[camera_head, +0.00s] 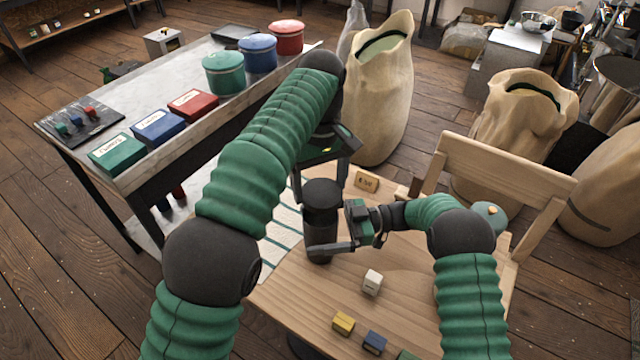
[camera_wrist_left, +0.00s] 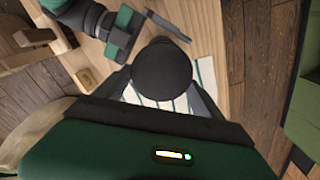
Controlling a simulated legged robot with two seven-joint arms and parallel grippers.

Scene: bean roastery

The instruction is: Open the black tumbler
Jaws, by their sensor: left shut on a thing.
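The black tumbler (camera_head: 321,232) stands upright on the wooden table, its dark round lid (camera_head: 322,192) on top. In the left wrist view the lid (camera_wrist_left: 162,70) is seen from above, between my left fingers. My left gripper (camera_head: 321,182) comes down from above and is shut on the tumbler at its lid. My right gripper (camera_head: 335,228) is low on the right side of the tumbler, fingers spread. One finger passes in front of the tumbler's lower part. The other is mostly hidden, so contact cannot be told.
A striped cloth (camera_head: 280,245) lies left of the tumbler. A white cube (camera_head: 372,282), a yellow block (camera_head: 343,323) and a blue block (camera_head: 374,342) lie in front. A small label block (camera_head: 367,182) stands behind. A chair (camera_head: 505,175) is at the right.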

